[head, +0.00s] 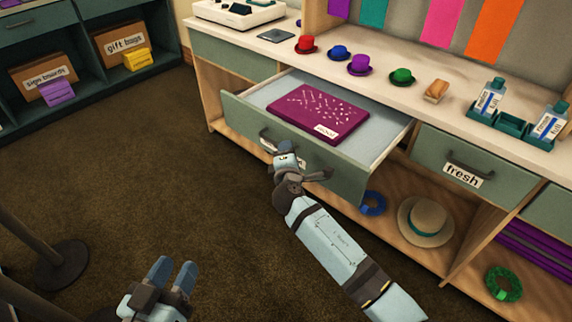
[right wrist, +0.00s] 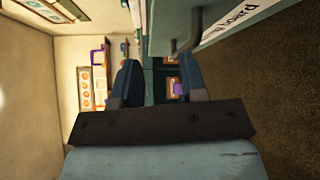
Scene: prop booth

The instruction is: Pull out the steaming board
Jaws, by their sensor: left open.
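No thing that I can surely tell as the steaming board is in view. A green-fronted drawer (head: 235,104) stands pulled out from the counter in the head view. A flat purple piece (head: 316,110) with white marks and a small label lies inside it. My right gripper (head: 285,158) is at the drawer front by its handle, partly covering its label. In the right wrist view the fingers (right wrist: 160,82) are apart, and the handle (right wrist: 187,30) shows just beyond one fingertip, with nothing clearly between them. My left gripper (head: 175,275) is open and empty, low at the left.
Another drawer (head: 480,168) labelled "fresh" is shut to the right. Small hats, a brush (head: 436,91) and a teal bottle rack (head: 497,123) stand on the counter. A straw hat (head: 426,220) lies on the lower shelf. Dark posts stand at the left. The brown floor between is clear.

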